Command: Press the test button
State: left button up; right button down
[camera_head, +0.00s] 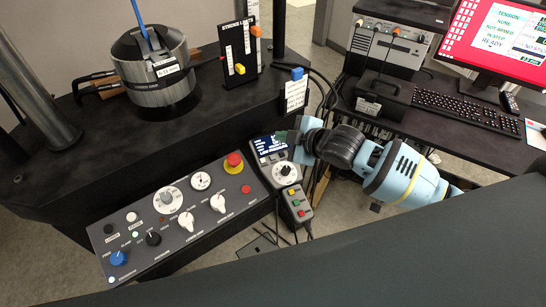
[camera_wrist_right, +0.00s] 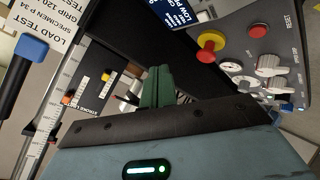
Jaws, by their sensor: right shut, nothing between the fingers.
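My right gripper (camera_head: 284,137) comes in from the right, with its green fingers over the upper right part of the handset with a lit display (camera_head: 268,143). In the right wrist view the fingers (camera_wrist_right: 156,86) are together and empty; part of the blue display (camera_wrist_right: 172,12) shows at the top edge. The handset also has a round dial (camera_head: 287,170). Below it a small pendant (camera_head: 296,203) carries green, yellow and red buttons. I cannot read which button is labelled test. My left gripper is not in view.
The control panel (camera_head: 150,257) lies left of the handset, with a red emergency stop (camera_head: 234,160) and red reset button (camera_head: 246,189). A white card with a blue top (camera_head: 295,92) stands close behind my gripper. A keyboard (camera_head: 468,110) and red monitor (camera_head: 505,38) are at right.

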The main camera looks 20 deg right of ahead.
jog(key=shift+f, duration=0.1)
jog(key=b, duration=0.3)
send_near(267, 152)
jog(key=w+a, duration=0.1)
jog(key=w, duration=0.2)
jog(key=shift+a+f, duration=0.2)
jog(key=shift+a, duration=0.2)
jog(key=shift+w+a+f, duration=0.1)
jog(key=shift+w+f, duration=0.1)
jog(key=shift+f, duration=0.3)
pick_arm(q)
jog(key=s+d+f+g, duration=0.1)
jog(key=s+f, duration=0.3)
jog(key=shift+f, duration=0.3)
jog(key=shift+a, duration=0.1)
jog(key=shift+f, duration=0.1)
pick_arm(e)
jog(key=shift+f, duration=0.1)
dwell(0.5)
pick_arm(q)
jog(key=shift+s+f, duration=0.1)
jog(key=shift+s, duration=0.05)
pick_arm(e)
jog(key=shift+w+f, duration=0.15)
jog(key=shift+f, duration=0.15)
